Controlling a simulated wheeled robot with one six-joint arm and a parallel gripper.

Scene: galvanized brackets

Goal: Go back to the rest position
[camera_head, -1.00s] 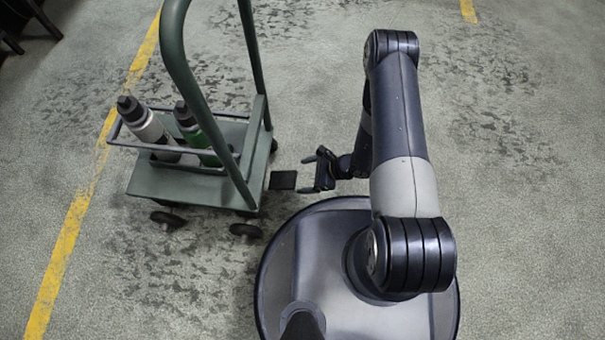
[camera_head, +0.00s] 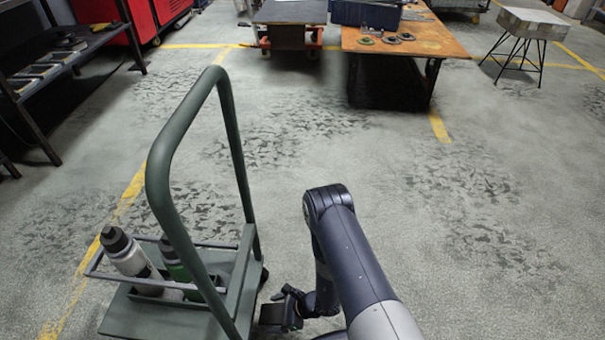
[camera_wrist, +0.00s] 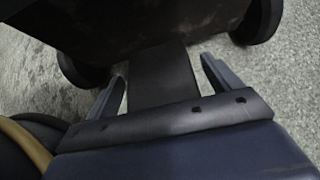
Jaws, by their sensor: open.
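My gripper (camera_head: 286,308) is low beside the right side of a green cart (camera_head: 225,272), with my arm folded above it. In the wrist view its two fingers (camera_wrist: 165,82) are spread apart. A dark flat piece (camera_wrist: 165,75) lies in the gap between them, reaching toward the dark underside of the cart (camera_wrist: 130,25). I cannot tell whether the fingers touch it. The cart carries a grey bottle with a black cap (camera_head: 128,255) and a green bottle (camera_head: 176,262) inside a rail; both lean.
The cart's tall handle (camera_head: 160,190) rises close to my arm's left. Ahead, an orange-topped table (camera_head: 420,42) and a dark platform (camera_head: 290,35) stand at the back. A dark shelf (camera_head: 60,70) is at left. Floor to the right is clear.

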